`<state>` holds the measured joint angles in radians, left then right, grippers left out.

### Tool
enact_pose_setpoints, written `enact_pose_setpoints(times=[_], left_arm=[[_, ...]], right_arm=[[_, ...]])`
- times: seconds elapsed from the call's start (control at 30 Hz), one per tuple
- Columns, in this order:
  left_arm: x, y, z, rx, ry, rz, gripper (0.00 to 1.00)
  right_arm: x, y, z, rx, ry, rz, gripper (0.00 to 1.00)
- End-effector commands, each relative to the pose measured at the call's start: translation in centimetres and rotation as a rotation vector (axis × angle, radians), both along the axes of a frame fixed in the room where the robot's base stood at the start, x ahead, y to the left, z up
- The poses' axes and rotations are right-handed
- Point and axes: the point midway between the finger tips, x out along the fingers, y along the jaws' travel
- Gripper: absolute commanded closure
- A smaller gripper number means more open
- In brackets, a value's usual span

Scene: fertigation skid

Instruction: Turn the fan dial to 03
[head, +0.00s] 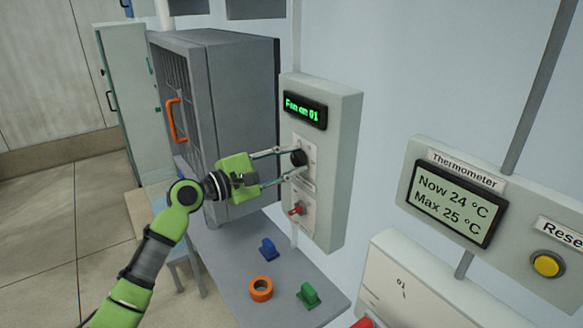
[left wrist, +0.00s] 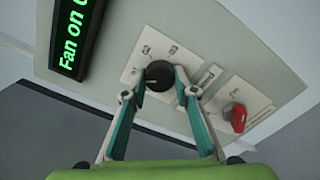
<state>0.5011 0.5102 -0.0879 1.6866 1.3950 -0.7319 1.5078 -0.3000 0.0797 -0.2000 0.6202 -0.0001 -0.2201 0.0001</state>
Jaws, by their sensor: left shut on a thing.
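The fan dial (head: 299,157) is a round black knob on a pale plate of the grey wall-mounted control box (head: 346,130). The dial also shows in the left wrist view (left wrist: 159,76), with a light pointer mark on it. The green display (head: 303,110) above it reads "Fan on 01"; in the left wrist view the display (left wrist: 78,35) is cut off. My left gripper (head: 296,161) reaches in from the left and is shut on the dial, one finger on each side. My right gripper is not in view.
A red switch (head: 297,210) sits below the dial. A grey cabinet with an orange handle (head: 175,120) stands left of the box. On the grey table lie an orange ring (head: 260,289), a blue piece (head: 268,249) and a green piece (head: 308,295). A thermometer panel (head: 424,172) hangs right.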

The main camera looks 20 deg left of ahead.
Motion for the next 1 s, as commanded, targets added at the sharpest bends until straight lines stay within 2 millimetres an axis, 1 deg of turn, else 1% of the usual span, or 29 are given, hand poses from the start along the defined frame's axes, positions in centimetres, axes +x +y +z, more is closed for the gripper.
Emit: enact_pose_setpoints(times=[0.03, 1.0], left_arm=[[0.0, 0.0, -0.3, 0.035, -0.029, 0.0, 0.95], [0.0, 0.0, -0.2, 0.762, -0.595, -0.001, 0.95]], right_arm=[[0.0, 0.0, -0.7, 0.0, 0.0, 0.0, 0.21], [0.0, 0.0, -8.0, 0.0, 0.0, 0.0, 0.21]])
